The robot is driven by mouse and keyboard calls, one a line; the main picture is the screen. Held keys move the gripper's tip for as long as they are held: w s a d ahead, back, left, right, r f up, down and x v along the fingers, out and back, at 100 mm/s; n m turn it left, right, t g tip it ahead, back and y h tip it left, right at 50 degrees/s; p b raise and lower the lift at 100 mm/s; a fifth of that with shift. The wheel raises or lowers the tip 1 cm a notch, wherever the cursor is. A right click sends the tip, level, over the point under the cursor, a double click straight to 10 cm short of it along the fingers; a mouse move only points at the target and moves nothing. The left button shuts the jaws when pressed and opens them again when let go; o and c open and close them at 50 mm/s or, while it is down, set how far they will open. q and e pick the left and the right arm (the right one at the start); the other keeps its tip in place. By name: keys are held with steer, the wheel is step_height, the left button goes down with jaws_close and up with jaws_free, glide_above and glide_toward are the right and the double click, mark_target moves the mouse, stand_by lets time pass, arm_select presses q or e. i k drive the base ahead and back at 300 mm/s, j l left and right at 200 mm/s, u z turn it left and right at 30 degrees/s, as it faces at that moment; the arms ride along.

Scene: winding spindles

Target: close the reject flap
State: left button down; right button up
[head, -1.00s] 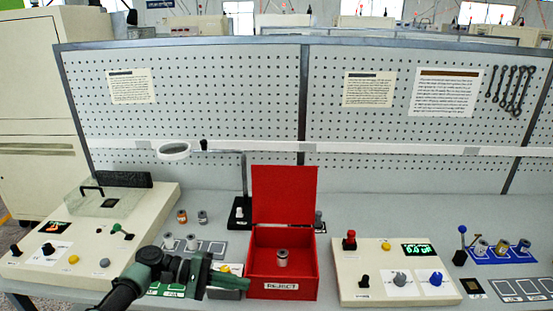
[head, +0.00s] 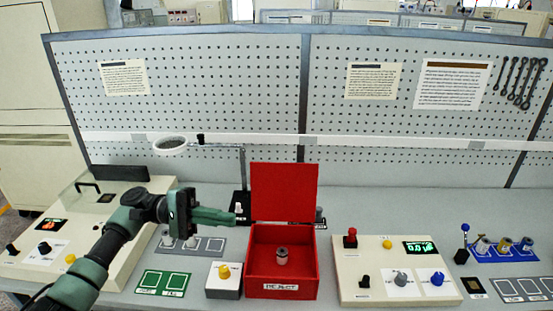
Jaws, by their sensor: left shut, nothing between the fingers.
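The red reject box (head: 283,291) stands on the bench in the middle of the head view, with a "REJECT" label on its front. Its red flap (head: 284,192) stands upright at the back, so the box is open. A small metal spindle (head: 282,256) stands inside the box. My left gripper (head: 233,218) is shut and empty. It points right, just left of the flap, at about the height of the flap's lower part. I cannot tell whether it touches the flap. My right gripper is not in view.
A lamp post (head: 242,172) stands behind the gripper, left of the flap. A yellow-button box (head: 224,280) sits left of the reject box. A cream control panel (head: 396,271) stands to the right. A pegboard (head: 220,90) closes off the back.

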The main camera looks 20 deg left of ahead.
mark_target(281, 192)
steer(key=i+j, duration=0.2)
steer(key=i, duration=0.25)
steer(key=i+j, duration=0.15)
steer(key=i, duration=0.25)
steer(key=i+j, duration=0.2)
steer(key=i, duration=0.25)
